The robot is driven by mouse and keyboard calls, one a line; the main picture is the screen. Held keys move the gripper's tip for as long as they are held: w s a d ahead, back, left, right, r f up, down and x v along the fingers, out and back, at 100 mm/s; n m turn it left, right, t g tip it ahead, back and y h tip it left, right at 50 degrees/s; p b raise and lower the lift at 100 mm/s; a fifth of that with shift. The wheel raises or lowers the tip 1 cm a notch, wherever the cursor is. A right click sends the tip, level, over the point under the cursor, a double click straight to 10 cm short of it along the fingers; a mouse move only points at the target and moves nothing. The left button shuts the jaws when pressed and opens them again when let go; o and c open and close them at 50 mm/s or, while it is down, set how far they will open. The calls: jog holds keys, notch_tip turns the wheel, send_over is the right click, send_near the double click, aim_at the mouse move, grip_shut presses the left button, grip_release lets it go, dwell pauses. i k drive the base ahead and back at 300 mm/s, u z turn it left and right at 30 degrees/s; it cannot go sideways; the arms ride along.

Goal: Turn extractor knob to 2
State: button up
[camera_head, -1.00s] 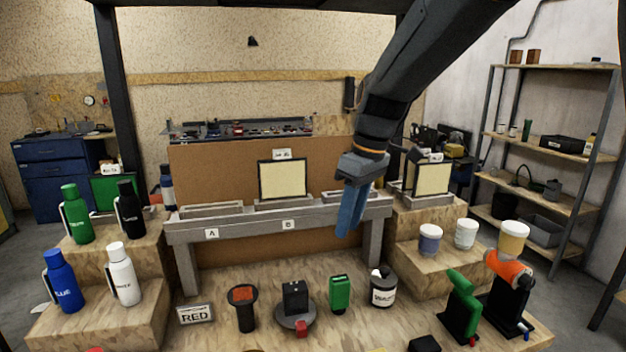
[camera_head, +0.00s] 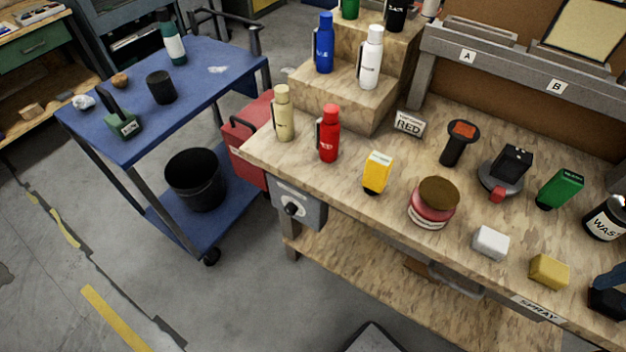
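A grey box with a dark round knob (camera_head: 291,209) is fixed under the front left corner of the wooden workbench (camera_head: 330,185). The knob faces the front of the bench. Its markings are too small to read, so I cannot tell its setting. My gripper is outside the current view, so its distance from the knob does not show. A small dark blue and black shape at the right edge cannot be made out clearly.
Bottles, a red jar (camera_head: 433,203) and small blocks stand on the bench. A blue cart (camera_head: 215,85) with a black bucket (camera_head: 195,180) stands left of it. A red box (camera_head: 248,135) sits between them. The floor before the knob is clear.

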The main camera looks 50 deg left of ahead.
aim_at(291, 209)
jog(key=u, duration=1.8)
jog(key=k, duration=1.1)
jog(key=u, duration=0.2)
jog(key=i, duration=0.65)
jog(key=u, duration=0.25)
